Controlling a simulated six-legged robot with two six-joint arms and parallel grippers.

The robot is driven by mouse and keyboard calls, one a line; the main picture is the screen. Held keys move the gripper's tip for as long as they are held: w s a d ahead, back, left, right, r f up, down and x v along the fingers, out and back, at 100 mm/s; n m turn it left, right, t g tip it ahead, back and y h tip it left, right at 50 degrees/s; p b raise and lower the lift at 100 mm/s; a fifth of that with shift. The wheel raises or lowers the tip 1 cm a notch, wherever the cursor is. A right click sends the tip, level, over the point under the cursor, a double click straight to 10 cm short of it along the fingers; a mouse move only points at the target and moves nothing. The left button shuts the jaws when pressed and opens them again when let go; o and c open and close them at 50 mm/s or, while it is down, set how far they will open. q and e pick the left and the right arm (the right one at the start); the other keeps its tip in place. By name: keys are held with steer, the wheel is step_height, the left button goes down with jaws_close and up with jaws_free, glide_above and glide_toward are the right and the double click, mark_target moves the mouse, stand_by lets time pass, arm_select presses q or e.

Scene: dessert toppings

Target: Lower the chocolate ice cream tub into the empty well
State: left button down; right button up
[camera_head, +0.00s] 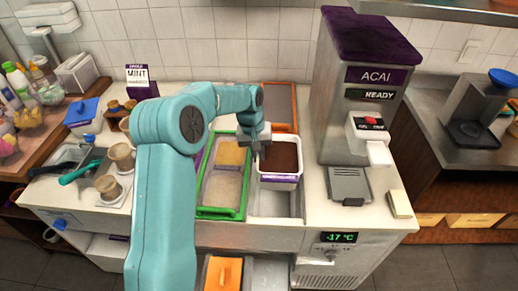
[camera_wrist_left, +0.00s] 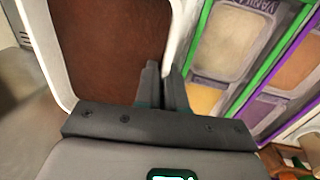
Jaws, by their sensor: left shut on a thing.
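The chocolate ice cream tub (camera_head: 280,176) is white with a dark brown filling and a purple label strip on its front. My left gripper (camera_head: 262,146) is shut on the tub's left rim. In the left wrist view the fingertips (camera_wrist_left: 165,82) pinch the white wall of the tub (camera_wrist_left: 60,60). The tub looks roughly level. Below and in front of it is the grey empty well (camera_head: 274,204), whose rear part the tub hides. I cannot tell how far the tub is above the well. My right gripper is not in view.
A green-framed well (camera_head: 221,213) with two pale tubs lies just left. An orange-framed well (camera_head: 279,92) is behind. The acai machine (camera_head: 360,90) stands right of the wells. Paper cups (camera_head: 107,185) stand at left. An orange lid (camera_head: 223,274) lies below.

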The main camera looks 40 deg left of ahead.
arm_select(q)
step_height(320, 180, down, 3)
steer(key=shift+r+b, duration=0.1)
steer(key=shift+b, duration=1)
steer(key=shift+s+a+f+b, duration=0.1)
steer(key=shift+f+b, duration=5.5)
steer(key=shift+f, duration=2.65)
